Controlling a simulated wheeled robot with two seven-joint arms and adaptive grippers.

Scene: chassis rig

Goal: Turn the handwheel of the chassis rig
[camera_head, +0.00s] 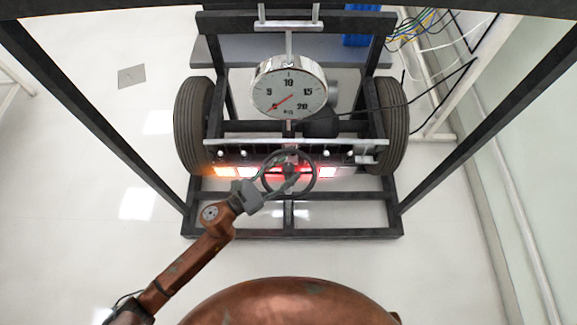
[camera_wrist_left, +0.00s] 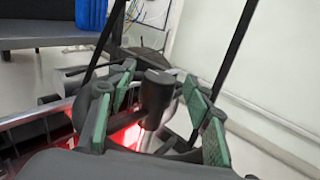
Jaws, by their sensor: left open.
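The dark handwheel (camera_head: 310,182) stands at the front of the chassis rig, below the round gauge (camera_head: 289,92). My left gripper (camera_head: 281,174) reaches in from the lower left, and its fingers overlap the wheel in the head view. In the left wrist view the green-padded fingers (camera_wrist_left: 155,100) are apart. A dark upright knob (camera_wrist_left: 157,92), apparently the wheel's handle, shows between them. I cannot tell whether either pad touches it. The wheel's rim is mostly hidden in the wrist view. My right gripper is in neither view.
The rig's black frame (camera_head: 310,233) surrounds the wheel, with tyres (camera_head: 192,125) at both sides. A crossbar (camera_head: 240,146) with lit lamps (camera_head: 327,172) lies close behind the wheel. Cables (camera_head: 440,85) hang at the right. The floor (camera_head: 130,240) left of the rig is clear.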

